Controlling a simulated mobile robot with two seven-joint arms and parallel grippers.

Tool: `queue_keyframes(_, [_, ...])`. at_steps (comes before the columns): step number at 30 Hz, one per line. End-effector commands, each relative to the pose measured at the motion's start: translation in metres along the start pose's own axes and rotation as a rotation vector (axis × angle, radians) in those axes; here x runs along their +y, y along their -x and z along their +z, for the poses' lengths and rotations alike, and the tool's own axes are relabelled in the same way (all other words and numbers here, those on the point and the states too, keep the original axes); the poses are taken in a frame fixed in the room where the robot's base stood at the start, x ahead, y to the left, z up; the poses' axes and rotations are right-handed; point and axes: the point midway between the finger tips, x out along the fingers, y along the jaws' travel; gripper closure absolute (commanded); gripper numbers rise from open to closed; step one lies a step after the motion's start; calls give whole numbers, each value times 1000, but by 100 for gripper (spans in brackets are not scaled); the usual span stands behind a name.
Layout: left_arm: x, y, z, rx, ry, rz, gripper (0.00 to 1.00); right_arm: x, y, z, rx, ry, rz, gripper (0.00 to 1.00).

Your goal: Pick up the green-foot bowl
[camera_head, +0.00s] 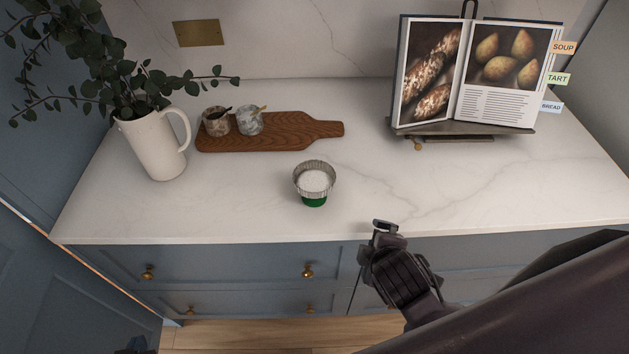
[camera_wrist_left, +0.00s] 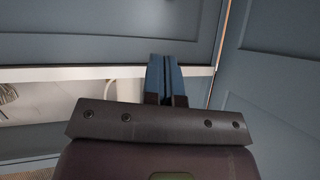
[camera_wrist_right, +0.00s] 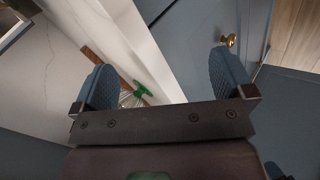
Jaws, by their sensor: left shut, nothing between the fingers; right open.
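The green-foot bowl (camera_head: 314,185) stands upright on the pale counter, in its front middle. It has a fluted silvery wall, white contents and a green foot. In the right wrist view its green foot (camera_wrist_right: 142,92) shows between the fingers, with the lower part covered by my gripper. My right gripper (camera_head: 385,228) is open and empty at the counter's front edge, right of and nearer than the bowl, not touching it. My left gripper (camera_wrist_left: 165,60) is shut and empty, low by the blue cabinets; at most a dark bit shows at the head view's bottom left.
A white jug (camera_head: 152,146) with leafy branches stands left. A cookbook (camera_head: 475,75) on a stand is at back right. The counter (camera_head: 430,180) around the bowl is clear.

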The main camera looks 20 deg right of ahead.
Motion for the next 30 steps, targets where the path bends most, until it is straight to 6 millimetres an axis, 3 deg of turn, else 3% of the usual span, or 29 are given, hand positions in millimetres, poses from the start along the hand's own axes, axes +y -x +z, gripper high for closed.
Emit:
queue_keyframes(12, [-3, 15, -17, -13, -1, -1, 100, 35, 27, -83, -146, 1129, 215, 0])
queue_keyframes(18, [-4, 15, -12, -25, -1, -1, 100, 40, 35, -118, -248, 1553, 324, 0])
queue_keyframes(25, [-3, 15, -12, -24, -1, -1, 100, 40, 36, -138, -310, 1768, 393, 0])
queue_keyframes(30, [-3, 16, -14, -21, 0, -1, 100, 49, 18, -141, -315, 1782, 398, 0])
